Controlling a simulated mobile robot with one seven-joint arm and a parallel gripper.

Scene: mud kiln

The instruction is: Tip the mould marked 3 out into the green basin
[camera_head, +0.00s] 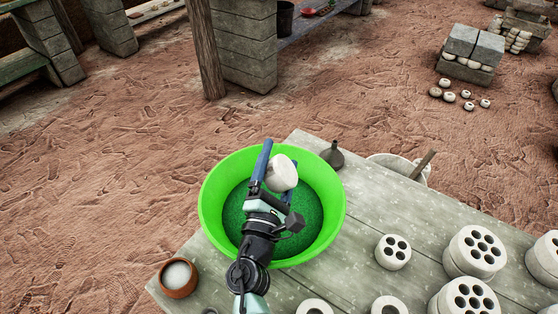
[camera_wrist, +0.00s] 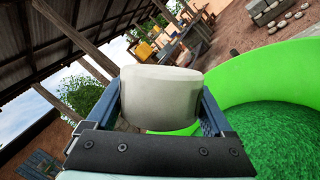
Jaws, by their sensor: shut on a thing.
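My gripper (camera_head: 276,177) is over the green basin (camera_head: 211,206) and is shut on a white, rounded mould (camera_head: 283,173). The mould is tilted between the two blue fingers. In the wrist view the mould (camera_wrist: 160,95) sits between the fingers, with the green basin (camera_wrist: 250,75) to the right and behind it. No number shows on the visible side of the mould. The basin stands on the wooden table and has a dark green, grainy bottom.
Several white moulds with holes (camera_head: 393,252) stand on the table (camera_head: 340,262) at the right. A dark funnel (camera_head: 333,155) stands behind the basin. A brown bowl with white contents (camera_head: 178,277) is at the front left. A pale bucket (camera_head: 403,166) stands beyond the table's back edge.

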